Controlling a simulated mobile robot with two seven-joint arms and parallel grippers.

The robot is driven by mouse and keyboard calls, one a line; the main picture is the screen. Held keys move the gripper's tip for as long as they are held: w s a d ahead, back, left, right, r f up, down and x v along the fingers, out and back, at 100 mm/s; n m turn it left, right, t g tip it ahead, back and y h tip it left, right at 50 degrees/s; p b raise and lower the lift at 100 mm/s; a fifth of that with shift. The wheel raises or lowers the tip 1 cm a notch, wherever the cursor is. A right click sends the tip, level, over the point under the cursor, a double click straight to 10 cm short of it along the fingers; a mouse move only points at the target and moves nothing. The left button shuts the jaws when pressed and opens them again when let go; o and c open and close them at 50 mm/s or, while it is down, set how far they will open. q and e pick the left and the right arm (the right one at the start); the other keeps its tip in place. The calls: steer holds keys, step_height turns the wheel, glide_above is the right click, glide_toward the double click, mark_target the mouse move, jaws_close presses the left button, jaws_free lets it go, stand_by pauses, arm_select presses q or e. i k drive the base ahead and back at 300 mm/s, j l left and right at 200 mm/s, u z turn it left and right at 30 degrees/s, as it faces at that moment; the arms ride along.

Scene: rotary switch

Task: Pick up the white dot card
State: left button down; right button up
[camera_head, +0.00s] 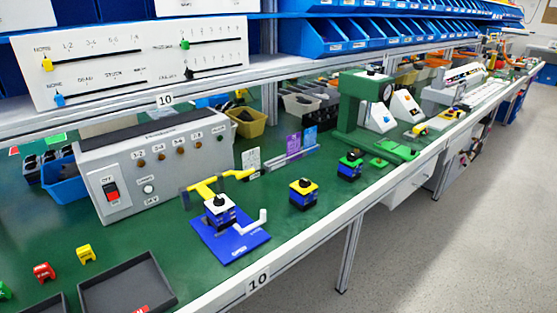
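A small whitish card (251,159) with dark markings stands upright on the green bench, right of the grey control box. Its markings are too small to tell whether they are dots. Neither of my grippers shows in the head view.
A blue plate (235,241) with a blue-white switch block and yellow levers stands in front of the cards. A yellow-topped block (303,194) is to its right. The grey control box (150,165) stands left, dark trays (128,288) at front left. A shelf (130,110) overhangs the back.

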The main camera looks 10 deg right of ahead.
mark_target(251, 159)
steer(key=l+u, duration=0.1)
steer(key=u, duration=0.4)
steer(key=l+u, duration=0.15)
steer(key=u, duration=0.35)
steer(key=l+u, duration=0.75)
steer(key=k+l+u, duration=0.1)
steer(key=l, duration=0.25)
steer(key=k+l+u, duration=0.1)
steer(key=l, duration=0.2)
steer(key=k+l+u, duration=0.1)
steer(key=k+l, duration=0.1)
steer(key=l, duration=0.1)
